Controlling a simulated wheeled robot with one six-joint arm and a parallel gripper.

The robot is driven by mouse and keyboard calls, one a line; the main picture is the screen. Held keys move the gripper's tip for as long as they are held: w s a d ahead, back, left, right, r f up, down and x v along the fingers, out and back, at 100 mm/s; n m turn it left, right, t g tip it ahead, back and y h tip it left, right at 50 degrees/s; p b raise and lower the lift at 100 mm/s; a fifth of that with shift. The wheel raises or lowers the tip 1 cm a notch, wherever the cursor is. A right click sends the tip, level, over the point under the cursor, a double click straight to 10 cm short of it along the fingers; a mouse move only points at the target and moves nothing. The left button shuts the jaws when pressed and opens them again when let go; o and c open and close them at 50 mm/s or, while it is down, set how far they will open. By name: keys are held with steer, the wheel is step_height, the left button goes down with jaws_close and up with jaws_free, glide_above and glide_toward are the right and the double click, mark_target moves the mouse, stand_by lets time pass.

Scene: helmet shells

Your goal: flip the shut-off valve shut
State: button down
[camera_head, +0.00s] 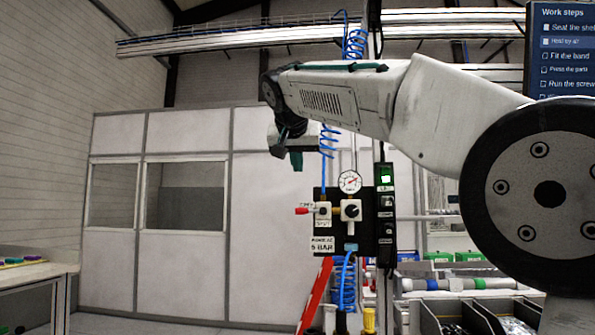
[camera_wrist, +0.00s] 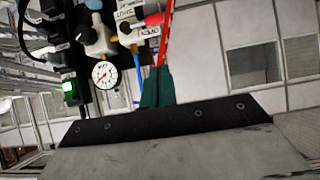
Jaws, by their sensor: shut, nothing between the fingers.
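The shut-off valve has a red handle (camera_head: 303,210) that sticks out sideways to the left from a black panel (camera_head: 328,230). In the wrist view the red handle (camera_wrist: 153,19) shows near the top, just beyond my fingertips. My gripper (camera_head: 296,162) has teal fingers, is shut and empty, and hangs above the handle, apart from it in the head view. Its teal fingers also show in the wrist view (camera_wrist: 157,88).
A control box with a green light (camera_head: 385,174) stands to the right. A red slanted bar (camera_head: 315,296) is below. Left of the panel, before the pale partition, is free.

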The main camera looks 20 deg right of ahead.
glide_above(309, 211)
steer(key=s+a, duration=0.2)
steer(key=a, duration=0.1)
step_height(309, 211, down, 4)
steer(key=f, duration=0.2)
steer(key=w+f, duration=0.1)
steer(key=f, duration=0.1)
steer(key=shift+d+f, duration=0.15)
steer(key=shift+d, duration=0.05)
